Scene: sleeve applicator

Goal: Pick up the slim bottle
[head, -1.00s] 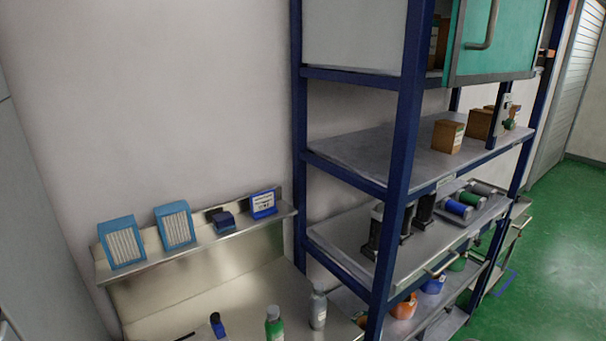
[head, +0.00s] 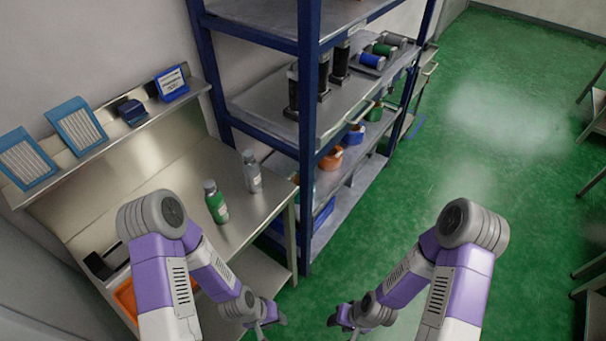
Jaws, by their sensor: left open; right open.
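I cannot tell for sure which is the slim bottle; the grey one looks narrower. My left gripper (head: 271,323) is open and empty, low in front of the bench edge and apart from both bottles. My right gripper (head: 339,318) is open and empty over the green floor, further to the right.
A blue-framed shelf rack (head: 309,130) stands right behind the bench, with dark cylinders and spools on it. An orange tray (head: 126,300) lies at the bench's left, partly behind my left arm. A ledge above holds blue-framed filters (head: 76,132).

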